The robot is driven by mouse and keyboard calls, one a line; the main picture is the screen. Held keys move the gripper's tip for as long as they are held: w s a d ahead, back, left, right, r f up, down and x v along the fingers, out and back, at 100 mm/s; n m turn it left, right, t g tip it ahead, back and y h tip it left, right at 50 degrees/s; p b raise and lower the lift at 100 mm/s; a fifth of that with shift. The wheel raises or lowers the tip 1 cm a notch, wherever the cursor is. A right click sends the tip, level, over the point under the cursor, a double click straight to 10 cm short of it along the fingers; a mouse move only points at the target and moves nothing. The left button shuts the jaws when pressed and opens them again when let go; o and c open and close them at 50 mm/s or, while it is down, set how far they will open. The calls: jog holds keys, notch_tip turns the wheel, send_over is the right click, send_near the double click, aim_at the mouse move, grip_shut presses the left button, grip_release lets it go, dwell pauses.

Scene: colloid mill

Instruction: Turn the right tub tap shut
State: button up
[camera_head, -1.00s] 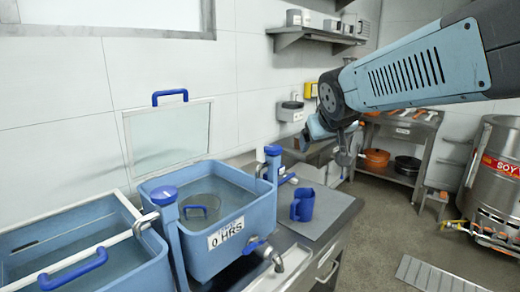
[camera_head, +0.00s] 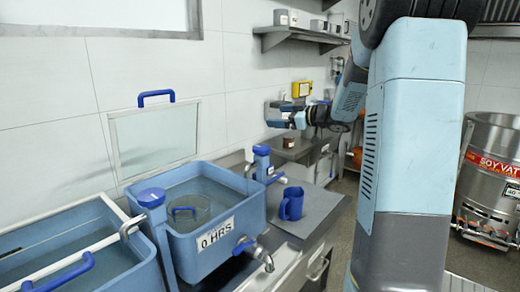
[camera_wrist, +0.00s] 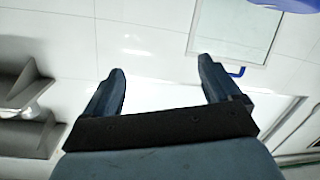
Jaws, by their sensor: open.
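The right tub (camera_head: 215,232) is a blue, water-filled tub with a "0 HRS" label. A tap with a blue handle (camera_head: 243,246) and a metal spout (camera_head: 266,259) sticks out low on its front. A blue post tap (camera_head: 262,163) with a metal spout stands at its back right corner, and another blue post tap (camera_head: 151,200) stands at its left. My gripper (camera_head: 274,114) is open and empty, in the air near the wall, above and behind the back right post. The wrist view shows its two fingers (camera_wrist: 162,78) spread apart with nothing between them.
A left tub (camera_head: 152,272) with a blue-handled lid frame stands beside. A blue jug (camera_head: 291,204) stands on the counter (camera_head: 325,212) right of the taps. A clear panel (camera_head: 155,142) leans on the wall. A soy vat (camera_head: 490,165) is at far right. A shelf (camera_head: 300,32) hangs above.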

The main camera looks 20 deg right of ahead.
notch_tip(320, 180, down, 6)
jog(key=s+d+n+g+y, duration=0.2)
jog(key=s+g+y, duration=0.1)
jog(key=g+y, duration=0.2)
jog(key=n+g+y, duration=0.2)
jog(key=g, duration=0.3)
send_near(261, 147)
jog(key=a, duration=0.3)
jog(key=w+a, duration=0.1)
jog(key=a, duration=0.6)
jog(key=shift+w+f, duration=0.15)
jog(key=shift+f, duration=0.1)
jog(key=c, duration=1)
